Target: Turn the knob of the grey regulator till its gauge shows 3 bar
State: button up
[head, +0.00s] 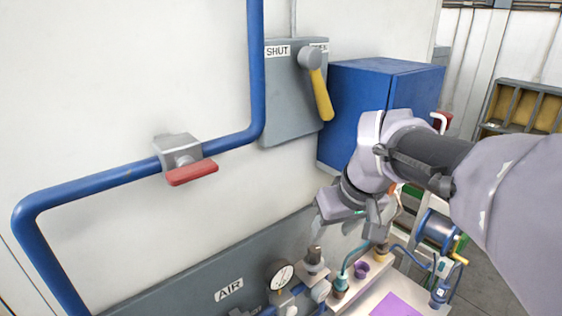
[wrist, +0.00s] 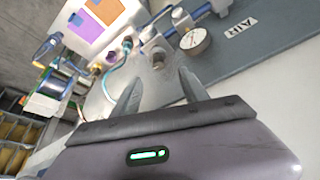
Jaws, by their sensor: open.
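The grey regulator (head: 316,267) sits low on the wall panel in the head view, with its knob (head: 314,253) on top. Its round white gauge (head: 281,275) is just left of it; the needle is too small to read. The gauge also shows in the wrist view (wrist: 195,40), right of the fingers. My gripper (head: 350,222) is open, above and to the right of the regulator in the head view. In the wrist view, a grey part that looks like the knob (wrist: 158,62) lies between and beyond the fingertips (wrist: 160,85). I see no contact.
A blue pipe (head: 100,181) with a red-handled valve (head: 190,172) runs along the wall. A grey box with a yellow lever (head: 320,93) and a blue cabinet (head: 380,80) are above my gripper. A white bench with a purple sheet (head: 397,303) is at the lower right.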

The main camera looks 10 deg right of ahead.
notch_tip(320, 180, up, 2)
jog(key=w, duration=0.2)
send_near(315, 249)
jog(key=x, duration=1)
jog(key=shift+c, duration=0.4)
grip_shut()
